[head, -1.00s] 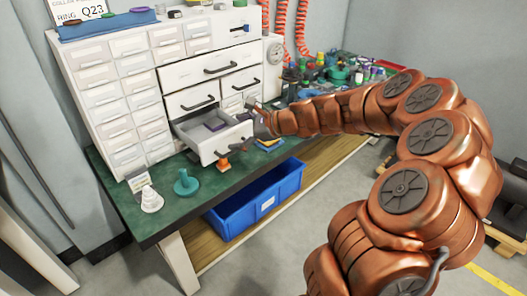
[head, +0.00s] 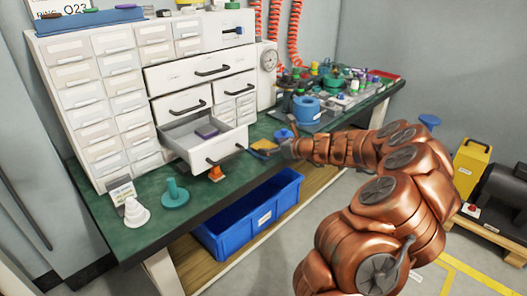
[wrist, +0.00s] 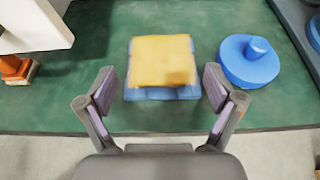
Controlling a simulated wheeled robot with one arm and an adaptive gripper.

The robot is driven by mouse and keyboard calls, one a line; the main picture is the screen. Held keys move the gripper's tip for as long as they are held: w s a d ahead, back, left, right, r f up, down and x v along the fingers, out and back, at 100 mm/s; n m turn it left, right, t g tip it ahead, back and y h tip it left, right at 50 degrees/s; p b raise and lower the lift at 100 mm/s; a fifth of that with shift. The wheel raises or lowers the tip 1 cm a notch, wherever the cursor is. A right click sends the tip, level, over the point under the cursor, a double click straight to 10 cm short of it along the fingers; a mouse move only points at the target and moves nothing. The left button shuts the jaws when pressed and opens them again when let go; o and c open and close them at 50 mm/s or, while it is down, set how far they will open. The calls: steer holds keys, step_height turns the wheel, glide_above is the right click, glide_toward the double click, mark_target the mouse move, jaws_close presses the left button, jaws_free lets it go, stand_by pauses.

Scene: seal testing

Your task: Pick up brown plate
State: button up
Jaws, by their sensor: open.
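A yellow-brown square plate (wrist: 162,62) lies on a slightly larger blue square piece (wrist: 135,94) on the green bench top. It is the only brownish plate that I can make out. My gripper (wrist: 161,90) is open and empty in the wrist view, one finger low on each side of the stack, with gaps between the fingers and the stack. In the head view my gripper (head: 268,150) is low over the bench, right of the open drawer; the fingers are small there, and I cannot make out the plate clearly.
An open drawer (head: 226,143) with a purple block juts out left of my gripper. An orange piece (wrist: 15,68) stands under its corner. A round blue knobbed piece (wrist: 250,62) is close right of the stack. The bench's front edge (wrist: 60,133) runs under my gripper.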

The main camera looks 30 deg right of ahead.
mark_target(264, 147)
steer(key=x, duration=0.1)
steer(key=b+x, duration=0.1)
steer(key=shift+w+f, duration=0.2)
steer(key=shift+f, duration=0.2)
steer(key=shift+w+a+f, duration=0.15)
steer(key=shift+w, duration=0.45)
steer(key=c, duration=1.7)
step_height(264, 147, up, 4)
steer(key=shift+f+p, duration=0.1)
steer(key=shift+p, duration=0.9)
steer(key=s+p, duration=0.1)
steer(key=s, duration=0.4)
steer(key=s+a+r+p, duration=0.1)
steer(key=s, duration=0.4)
steer(key=s+p, duration=0.1)
steer(key=s, duration=0.5)
steer(key=shift+a+r, duration=0.2)
steer(key=shift+a, duration=0.1)
